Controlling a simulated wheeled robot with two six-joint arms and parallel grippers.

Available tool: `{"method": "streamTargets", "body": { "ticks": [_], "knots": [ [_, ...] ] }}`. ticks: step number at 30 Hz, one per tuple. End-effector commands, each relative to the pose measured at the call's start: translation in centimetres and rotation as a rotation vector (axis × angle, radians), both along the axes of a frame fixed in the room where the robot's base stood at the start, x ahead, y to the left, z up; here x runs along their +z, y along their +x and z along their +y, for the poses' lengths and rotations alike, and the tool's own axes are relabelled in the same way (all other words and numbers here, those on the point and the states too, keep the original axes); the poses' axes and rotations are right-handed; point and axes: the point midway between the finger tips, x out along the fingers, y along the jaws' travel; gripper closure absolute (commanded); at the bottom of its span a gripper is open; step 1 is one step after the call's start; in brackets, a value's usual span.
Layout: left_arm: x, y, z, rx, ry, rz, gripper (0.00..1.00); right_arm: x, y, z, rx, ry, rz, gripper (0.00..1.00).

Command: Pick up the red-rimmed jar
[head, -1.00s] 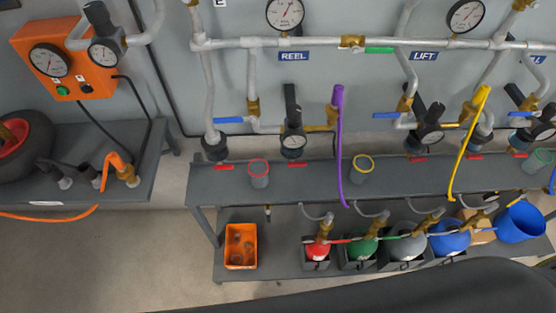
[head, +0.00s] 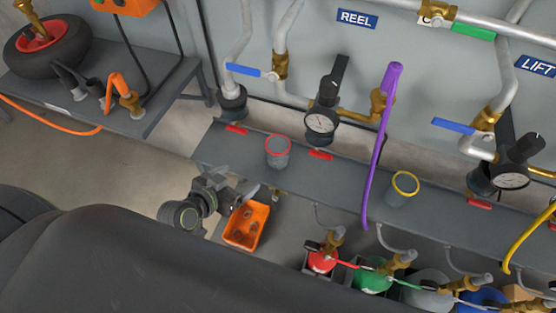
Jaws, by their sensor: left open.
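The red-rimmed jar (head: 278,153) stands upright on the grey bench shelf (head: 335,178) in the head view, near the shelf's left end. It is a grey see-through cup with a red ring at its mouth. My left gripper (head: 238,182) is in front of the shelf, to the left of the jar and lower in the picture. It is open and apart from the jar, with nothing seen between its fingers. My right gripper is not in view.
A yellow-rimmed jar (head: 402,190) stands further right on the shelf. A purple hose (head: 381,140) hangs between the jars. A gauge (head: 320,124) with a black-handled valve is behind the red-rimmed jar. An orange bin (head: 246,226) is below my left gripper.

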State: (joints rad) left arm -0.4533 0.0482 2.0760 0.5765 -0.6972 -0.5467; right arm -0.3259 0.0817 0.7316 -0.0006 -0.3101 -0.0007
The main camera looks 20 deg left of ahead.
Motion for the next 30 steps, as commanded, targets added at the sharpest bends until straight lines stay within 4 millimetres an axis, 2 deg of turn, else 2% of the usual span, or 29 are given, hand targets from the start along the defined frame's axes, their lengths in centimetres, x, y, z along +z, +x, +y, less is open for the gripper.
{"method": "streamTargets", "body": {
  "ticks": [1, 4, 9, 14, 24, 30],
  "knots": [
    [1.2, 0.1, -0.4, -0.019, -0.003, -0.042, 0.17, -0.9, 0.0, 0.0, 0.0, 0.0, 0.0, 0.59],
    [3.8, 0.0, -1.2, -0.054, -0.002, -0.102, 0.17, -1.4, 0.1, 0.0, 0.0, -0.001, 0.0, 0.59],
    [5.8, 0.0, -1.9, -0.082, -0.001, -0.147, 0.17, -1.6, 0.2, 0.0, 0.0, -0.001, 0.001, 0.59],
    [5.2, 2.1, -2.7, -0.085, -0.002, -0.153, 0.17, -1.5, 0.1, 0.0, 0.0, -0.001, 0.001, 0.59],
    [2.4, 8.2, -4.9, -0.085, 0.0, -0.15, 0.17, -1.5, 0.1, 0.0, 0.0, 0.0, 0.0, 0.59],
    [1.5, 10.1, -5.6, -0.084, 0.0, -0.15, 0.17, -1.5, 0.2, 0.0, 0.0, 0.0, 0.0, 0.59]
  ]
}}
